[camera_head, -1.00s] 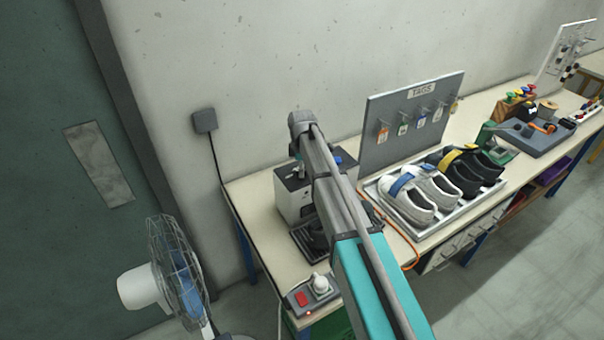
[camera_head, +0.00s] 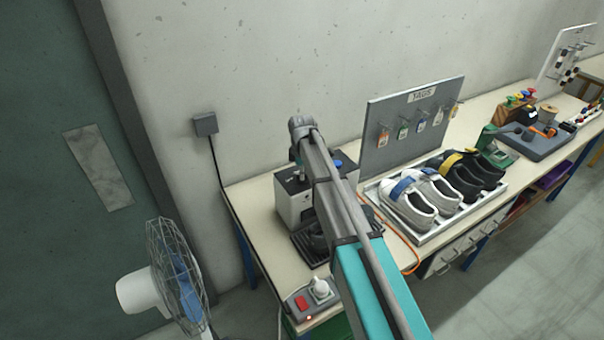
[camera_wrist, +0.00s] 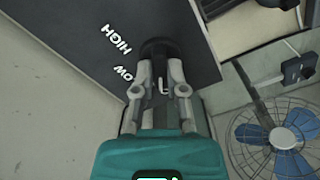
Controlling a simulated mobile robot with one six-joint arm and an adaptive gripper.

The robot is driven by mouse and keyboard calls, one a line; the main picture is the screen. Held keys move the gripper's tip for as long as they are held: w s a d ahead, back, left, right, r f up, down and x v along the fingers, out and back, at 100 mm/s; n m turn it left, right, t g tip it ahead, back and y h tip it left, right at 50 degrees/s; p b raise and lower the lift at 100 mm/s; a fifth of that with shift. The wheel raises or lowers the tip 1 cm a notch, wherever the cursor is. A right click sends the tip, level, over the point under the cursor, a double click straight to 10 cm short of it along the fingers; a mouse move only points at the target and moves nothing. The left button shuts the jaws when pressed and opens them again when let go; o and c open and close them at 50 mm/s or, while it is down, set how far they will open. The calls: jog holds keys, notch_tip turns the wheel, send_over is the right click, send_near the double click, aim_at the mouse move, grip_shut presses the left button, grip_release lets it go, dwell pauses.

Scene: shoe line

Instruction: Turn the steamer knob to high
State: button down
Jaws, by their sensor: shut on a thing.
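The steamer is a pale box (camera_head: 291,207) with a dark top, standing at the left end of the bench in the head view; my arm hides part of it. In the wrist view its dark panel (camera_wrist: 75,30) carries white HIGH lettering and, nearer my gripper, LOW lettering whose first letter is not clear. The round black knob (camera_wrist: 160,46) sits to the right of the lettering. My gripper (camera_wrist: 160,68) is shut on the knob, with a finger at each side. The knob's setting cannot be read.
A fan (camera_head: 178,278) stands left of the bench. A power strip (camera_head: 303,303) lies at the front left corner. Right of the steamer are an orange cable (camera_head: 411,262), a tag board (camera_head: 385,160) and a tray (camera_head: 430,238) of shoes.

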jog(key=shift+m, duration=0.5)
jog(key=m, duration=0.4)
jog(key=shift+m, duration=0.3)
jog(key=m, duration=1.2)
jog(key=shift+m, duration=0.4)
jog(key=m, duration=0.5)
jog(key=shift+m, duration=0.3)
jog(key=c, duration=0.7)
grip_release()
